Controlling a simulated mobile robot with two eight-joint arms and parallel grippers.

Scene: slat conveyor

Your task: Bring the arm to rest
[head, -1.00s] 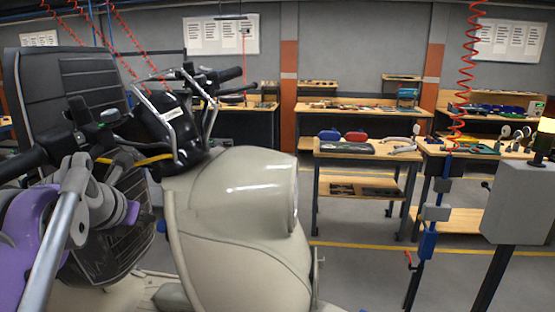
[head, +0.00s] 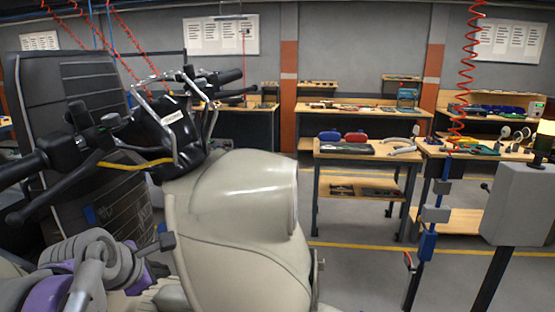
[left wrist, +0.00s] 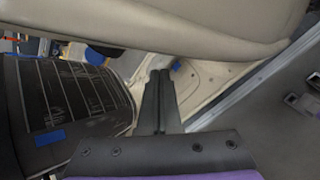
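My left gripper (head: 160,243) is low at the left of the head view, in front of the cream scooter body (head: 235,230) and below its handlebar. In the left wrist view, the two dark fingers of the left gripper (left wrist: 160,76) lie close together, with nothing seen between them. They point at a pale floor panel of the scooter, under the cream body (left wrist: 200,25). I cannot tell whether they touch it. My right gripper is in neither view.
The black handlebar (head: 68,152) and a dark ribbed panel (head: 100,85) stand above and behind my left arm. A grey box on a post (head: 517,204) is at the right. A wooden workbench (head: 365,150) stands beyond, with clear floor before it.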

